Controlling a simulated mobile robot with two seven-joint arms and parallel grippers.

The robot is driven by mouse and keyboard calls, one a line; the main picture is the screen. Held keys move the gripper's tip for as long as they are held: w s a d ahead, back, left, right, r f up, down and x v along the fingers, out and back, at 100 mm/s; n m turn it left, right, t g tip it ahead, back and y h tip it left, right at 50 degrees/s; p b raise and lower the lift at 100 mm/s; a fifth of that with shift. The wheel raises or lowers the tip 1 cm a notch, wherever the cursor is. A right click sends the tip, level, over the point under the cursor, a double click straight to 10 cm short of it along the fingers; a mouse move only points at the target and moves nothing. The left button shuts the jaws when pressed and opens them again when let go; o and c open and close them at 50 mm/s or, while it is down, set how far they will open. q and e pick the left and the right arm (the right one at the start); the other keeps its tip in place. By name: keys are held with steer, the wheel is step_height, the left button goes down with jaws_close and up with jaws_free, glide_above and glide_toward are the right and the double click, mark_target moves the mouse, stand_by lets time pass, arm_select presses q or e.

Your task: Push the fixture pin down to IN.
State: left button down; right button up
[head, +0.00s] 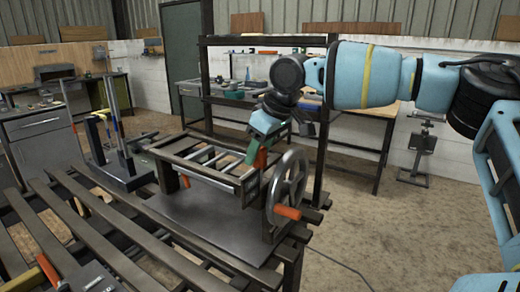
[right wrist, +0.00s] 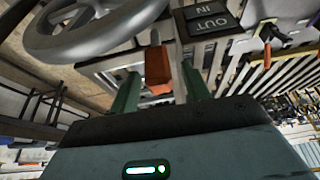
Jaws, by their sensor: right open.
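The fixture pin's orange-red block (right wrist: 158,66) sits between my right gripper's green fingers in the right wrist view. In the head view the red pin (head: 262,158) stands upright at the near right end of the slatted fixture, behind the handwheel. My right gripper (head: 257,148) reaches down over it from above. In the right wrist view the gripper (right wrist: 160,74) is open, with a finger on each side of the pin; I cannot tell whether either touches it. A dark plate marked IN and OUT (right wrist: 208,20) is beside the pin. My left gripper is not in view.
A grey handwheel (head: 289,180) with an orange handle (head: 287,212) stands close in front of the pin; the wheel (right wrist: 95,35) is also near the fingers in the wrist view. The fixture frame (head: 200,165) sits on a slatted bench (head: 130,235). Dark uprights (head: 205,80) rise behind.

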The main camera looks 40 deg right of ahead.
mark_target(260, 162)
jaws_close()
